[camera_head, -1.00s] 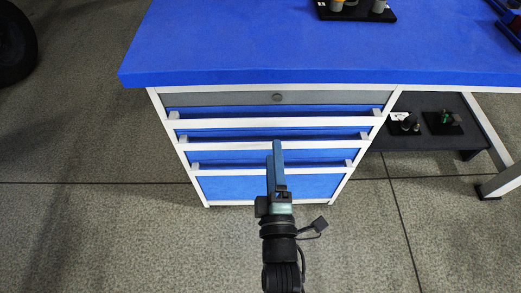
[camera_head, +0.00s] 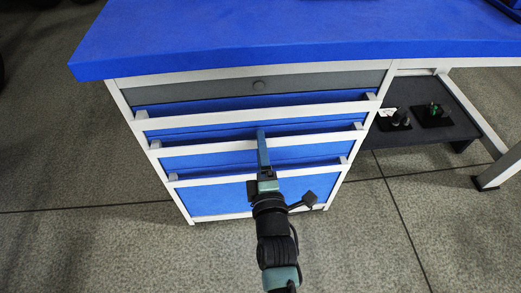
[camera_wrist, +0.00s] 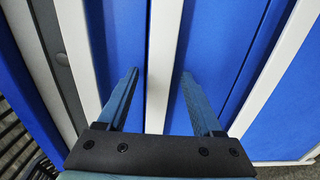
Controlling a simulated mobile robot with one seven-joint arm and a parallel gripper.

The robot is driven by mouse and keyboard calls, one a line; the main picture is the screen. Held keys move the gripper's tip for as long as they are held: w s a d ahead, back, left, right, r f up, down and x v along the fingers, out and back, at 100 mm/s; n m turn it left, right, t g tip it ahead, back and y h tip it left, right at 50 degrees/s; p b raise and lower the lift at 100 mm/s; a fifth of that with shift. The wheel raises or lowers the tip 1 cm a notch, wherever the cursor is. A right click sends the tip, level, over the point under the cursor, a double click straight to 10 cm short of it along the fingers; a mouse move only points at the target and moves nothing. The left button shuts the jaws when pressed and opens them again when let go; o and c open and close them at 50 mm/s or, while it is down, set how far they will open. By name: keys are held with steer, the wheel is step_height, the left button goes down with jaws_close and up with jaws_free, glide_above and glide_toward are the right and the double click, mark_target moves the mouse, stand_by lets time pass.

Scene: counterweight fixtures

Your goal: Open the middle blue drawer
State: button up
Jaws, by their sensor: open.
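The cabinet has blue drawers with long white handle bars, below a grey drawer (camera_head: 180,93). The middle blue drawer's bar (camera_head: 210,147) is the second white bar down, and the drawer looks shut. My gripper (camera_head: 262,135) is in front of the cabinet, its fingers overlapping that bar near its middle. In the wrist view the open fingers (camera_wrist: 160,74) point at the cabinet, one on each side of the middle bar (camera_wrist: 164,45). Whether they touch it or reach past its front cannot be told. Nothing is held.
The upper bar (camera_head: 215,120) and lower bar (camera_head: 215,179) lie close above and below. A blue worktop (camera_head: 250,35) overhangs the cabinet. A dark shelf (camera_head: 450,125) with small items is at the right. The floor in front is clear.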

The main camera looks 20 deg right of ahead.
steer(key=shift+b+x, duration=0.75)
steer(key=shift+x, duration=0.25)
jaws_close()
stand_by(0.9)
